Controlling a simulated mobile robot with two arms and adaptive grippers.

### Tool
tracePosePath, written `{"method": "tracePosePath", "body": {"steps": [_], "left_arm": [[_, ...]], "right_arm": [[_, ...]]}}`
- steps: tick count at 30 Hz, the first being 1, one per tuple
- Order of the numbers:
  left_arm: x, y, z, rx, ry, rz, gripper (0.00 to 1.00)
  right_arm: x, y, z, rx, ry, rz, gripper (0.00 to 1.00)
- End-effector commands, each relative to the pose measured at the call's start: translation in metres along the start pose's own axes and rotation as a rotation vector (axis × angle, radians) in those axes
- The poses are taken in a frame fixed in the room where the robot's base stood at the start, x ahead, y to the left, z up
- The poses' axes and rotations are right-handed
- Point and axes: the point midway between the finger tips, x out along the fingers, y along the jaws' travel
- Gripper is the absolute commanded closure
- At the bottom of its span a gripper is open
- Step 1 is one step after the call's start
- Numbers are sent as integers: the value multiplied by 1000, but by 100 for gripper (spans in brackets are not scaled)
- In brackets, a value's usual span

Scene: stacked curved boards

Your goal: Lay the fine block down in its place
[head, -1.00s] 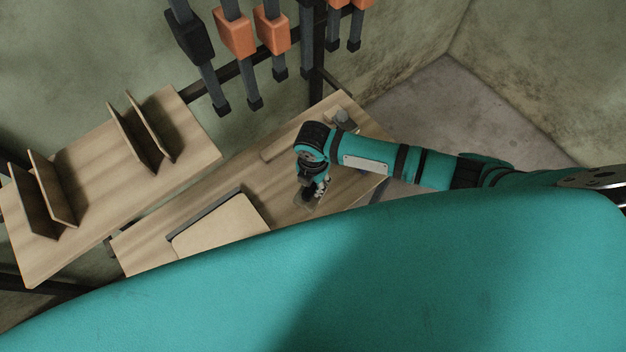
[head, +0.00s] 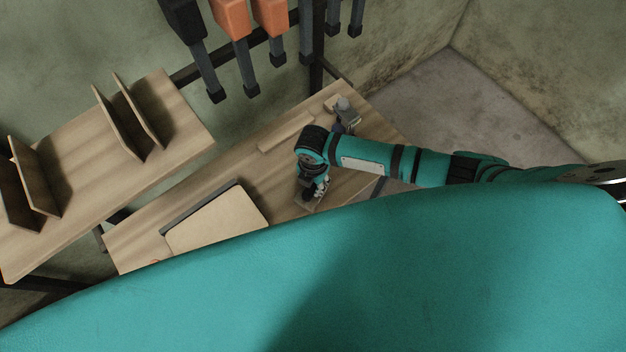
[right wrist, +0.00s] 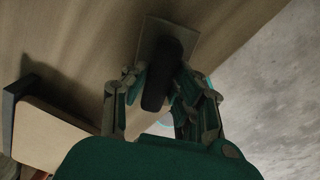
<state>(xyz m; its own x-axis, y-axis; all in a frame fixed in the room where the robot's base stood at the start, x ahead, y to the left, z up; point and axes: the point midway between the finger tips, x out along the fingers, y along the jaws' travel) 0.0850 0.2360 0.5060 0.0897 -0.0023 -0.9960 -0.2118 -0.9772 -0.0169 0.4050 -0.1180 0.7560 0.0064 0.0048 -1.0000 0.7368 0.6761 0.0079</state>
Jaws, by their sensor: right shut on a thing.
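My right gripper (head: 312,192) points down over the right part of the wooden workbench (head: 240,172). In the right wrist view my right gripper (right wrist: 160,88) is shut on the dark rounded handle of a block, which I take for the fine block (right wrist: 163,62). The block has a flat grey rectangular base below the handle. In the head view only a little of the block shows under the fingers. I cannot tell whether its base touches the bench. My left gripper is not in view.
A pale board (head: 218,226) with a dark strip along its back lies left on the bench. A wooden strip (head: 286,132) and a small grey device (head: 345,112) are at the back. A shelf (head: 88,178) with upright dividers stands left; clamps (head: 232,30) hang above.

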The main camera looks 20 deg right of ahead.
Motion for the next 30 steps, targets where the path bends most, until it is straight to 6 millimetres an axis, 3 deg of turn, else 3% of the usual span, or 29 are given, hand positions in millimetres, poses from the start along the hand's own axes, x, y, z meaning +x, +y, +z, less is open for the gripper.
{"method": "tracePosePath", "body": {"steps": [30], "left_arm": [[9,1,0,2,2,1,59]], "right_arm": [[13,0,0,0,0,0,100]]}}
